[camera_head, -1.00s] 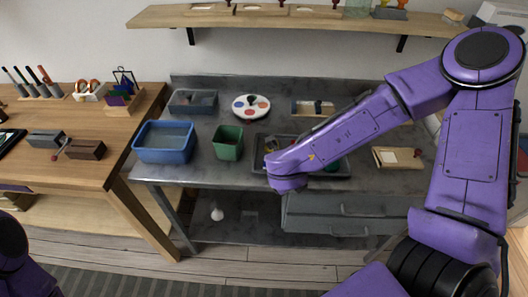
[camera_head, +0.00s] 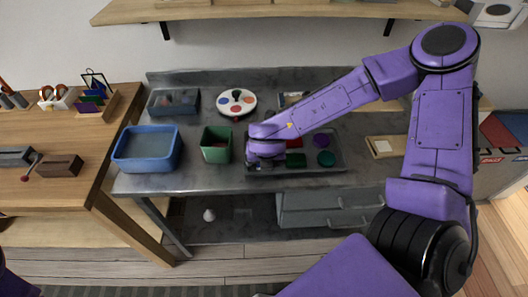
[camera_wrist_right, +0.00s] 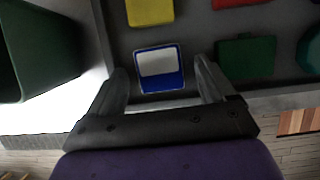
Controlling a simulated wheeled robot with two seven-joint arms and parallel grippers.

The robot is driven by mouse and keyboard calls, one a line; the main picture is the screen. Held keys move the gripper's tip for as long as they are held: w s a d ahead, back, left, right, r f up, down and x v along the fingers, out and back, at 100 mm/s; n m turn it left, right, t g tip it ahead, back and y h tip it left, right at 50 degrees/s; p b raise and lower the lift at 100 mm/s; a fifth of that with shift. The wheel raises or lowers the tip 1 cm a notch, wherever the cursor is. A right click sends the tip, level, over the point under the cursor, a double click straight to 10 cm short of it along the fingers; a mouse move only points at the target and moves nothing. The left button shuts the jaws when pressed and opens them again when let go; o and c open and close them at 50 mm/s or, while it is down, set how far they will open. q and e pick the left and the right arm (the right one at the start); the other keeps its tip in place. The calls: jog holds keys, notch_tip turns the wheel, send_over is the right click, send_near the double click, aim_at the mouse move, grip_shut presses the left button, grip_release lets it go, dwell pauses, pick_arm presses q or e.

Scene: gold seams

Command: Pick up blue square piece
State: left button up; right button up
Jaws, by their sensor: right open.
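The blue square piece (camera_wrist_right: 160,70) lies in the dark tray (camera_wrist_right: 193,28), with a pale glare on its upper part. In the right wrist view it sits between the two spread fingers of my right gripper (camera_wrist_right: 163,88), which is open and empty. I cannot tell whether the fingers touch it. In the head view my right gripper (camera_head: 265,160) is over the left end of the tray (camera_head: 338,161) and hides the blue piece. My left gripper is not in view.
A yellow piece (camera_wrist_right: 150,11) and a green piece (camera_wrist_right: 246,57) lie close by in the tray. A green bin (camera_head: 216,145) stands just left of the tray, and a blue bin (camera_head: 147,150) stands further left. A paint palette (camera_head: 236,102) lies behind.

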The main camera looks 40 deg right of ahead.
jog(key=c, duration=1.2)
